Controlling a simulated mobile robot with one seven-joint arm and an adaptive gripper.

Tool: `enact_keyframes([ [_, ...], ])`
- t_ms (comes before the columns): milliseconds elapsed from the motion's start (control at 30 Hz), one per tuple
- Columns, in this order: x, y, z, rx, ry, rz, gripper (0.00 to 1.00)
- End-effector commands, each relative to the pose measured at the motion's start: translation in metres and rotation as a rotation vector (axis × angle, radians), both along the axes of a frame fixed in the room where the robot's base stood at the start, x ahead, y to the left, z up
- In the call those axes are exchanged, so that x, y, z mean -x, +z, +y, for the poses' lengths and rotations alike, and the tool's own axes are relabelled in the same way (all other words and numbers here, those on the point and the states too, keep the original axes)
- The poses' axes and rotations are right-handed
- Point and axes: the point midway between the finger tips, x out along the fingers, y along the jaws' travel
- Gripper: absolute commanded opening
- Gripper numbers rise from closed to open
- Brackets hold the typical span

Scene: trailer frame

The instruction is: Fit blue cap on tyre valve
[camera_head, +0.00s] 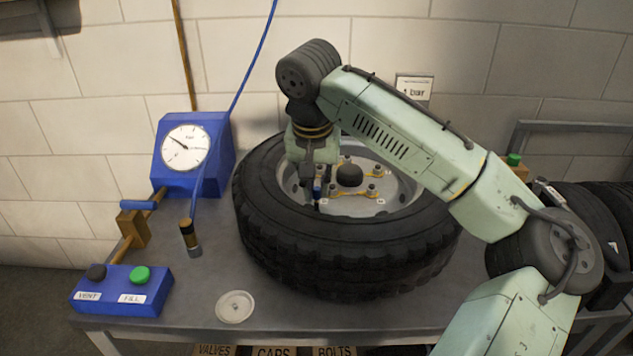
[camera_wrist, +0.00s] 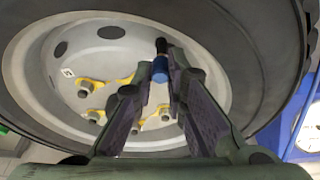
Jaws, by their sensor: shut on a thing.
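The tyre (camera_head: 345,255) lies flat on the bench, its pale wheel rim (camera_head: 405,190) facing up. My gripper (camera_head: 317,184) points down inside the rim's left side. It is shut on the small blue cap (camera_head: 317,190), which also shows between the fingers in the wrist view (camera_wrist: 160,70). A short dark stem, apparently the tyre valve (camera_wrist: 161,45), is in line with the cap's far end. The cap and stem look touching or very close; I cannot tell whether the cap is seated. The fingers partly hide the cap.
Yellow clips and wheel nuts (camera_head: 372,189) stand in the rim beside my gripper. A blue gauge box (camera_head: 222,150), a hose nozzle (camera_head: 190,238), a VENT/FILL box (camera_head: 122,290) and a pale dish (camera_head: 235,306) are on the left. The front left of the bench has free room.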

Motion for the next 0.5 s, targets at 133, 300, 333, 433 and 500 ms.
enact_keyframes([
  [133, 0.0001, -0.0053, 0.0003, -0.001, 0.0, 0.001, 0.0],
  [300, 0.0, -0.0053, 0.0002, -0.001, 0.0, 0.001, 0.0],
  [333, 0.0, -0.0053, 0.0002, -0.001, 0.0, 0.001, 0.0],
  [433, 0.0001, -0.0052, 0.0001, -0.001, 0.0, 0.001, 0.15],
  [500, 0.0001, -0.0052, 0.0001, -0.001, 0.0, 0.001, 0.2],
])
